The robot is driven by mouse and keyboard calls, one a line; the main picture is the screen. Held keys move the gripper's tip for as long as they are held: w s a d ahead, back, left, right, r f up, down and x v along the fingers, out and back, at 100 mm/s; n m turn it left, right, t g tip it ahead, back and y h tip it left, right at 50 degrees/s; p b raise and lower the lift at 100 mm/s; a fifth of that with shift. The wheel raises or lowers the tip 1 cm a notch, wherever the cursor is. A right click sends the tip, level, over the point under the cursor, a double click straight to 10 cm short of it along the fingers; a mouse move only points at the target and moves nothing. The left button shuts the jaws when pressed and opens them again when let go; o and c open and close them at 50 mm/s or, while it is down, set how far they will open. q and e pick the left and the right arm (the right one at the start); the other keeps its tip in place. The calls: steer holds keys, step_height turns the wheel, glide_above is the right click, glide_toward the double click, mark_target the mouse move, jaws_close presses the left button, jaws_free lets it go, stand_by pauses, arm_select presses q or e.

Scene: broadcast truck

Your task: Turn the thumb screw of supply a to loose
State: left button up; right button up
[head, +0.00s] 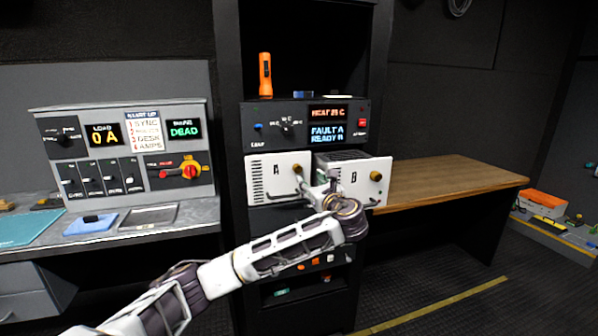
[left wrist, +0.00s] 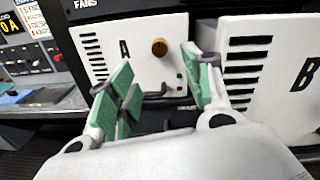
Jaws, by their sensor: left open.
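Supply A (head: 270,180) is a white front panel marked A in the rack, and it also shows in the left wrist view (left wrist: 110,65). Its brass thumb screw (head: 297,168) sits at the panel's upper right; in the left wrist view the thumb screw (left wrist: 160,47) shows as a round knob beyond the fingers. My left gripper (head: 321,187) is in front of the rack near the border of A and B. In the left wrist view its green-padded fingers (left wrist: 160,85) are apart with nothing between them, and the screw is clear of them. My right gripper is not in view.
Supply B (head: 350,163), with its own brass knob (head: 376,176), juts out of the rack just right of A. A control panel (head: 130,150) stands on the left desk. A wooden table (head: 450,178) is at right. An orange flashlight (head: 265,75) stands above the rack display.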

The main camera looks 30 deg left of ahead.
mark_target(299, 170)
arm_select(q)
steer(key=b+x, duration=0.1)
steer(key=x, duration=0.8)
steer(key=shift+w+a, duration=0.25)
steer(key=shift+a, duration=0.1)
steer(key=shift+x, duration=1.25)
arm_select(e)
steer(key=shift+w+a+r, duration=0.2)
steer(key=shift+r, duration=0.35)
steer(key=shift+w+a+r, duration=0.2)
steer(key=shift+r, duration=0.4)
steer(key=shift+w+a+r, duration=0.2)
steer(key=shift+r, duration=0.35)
arm_select(q)
steer(key=c, duration=1)
steer(key=shift+c, duration=0.2)
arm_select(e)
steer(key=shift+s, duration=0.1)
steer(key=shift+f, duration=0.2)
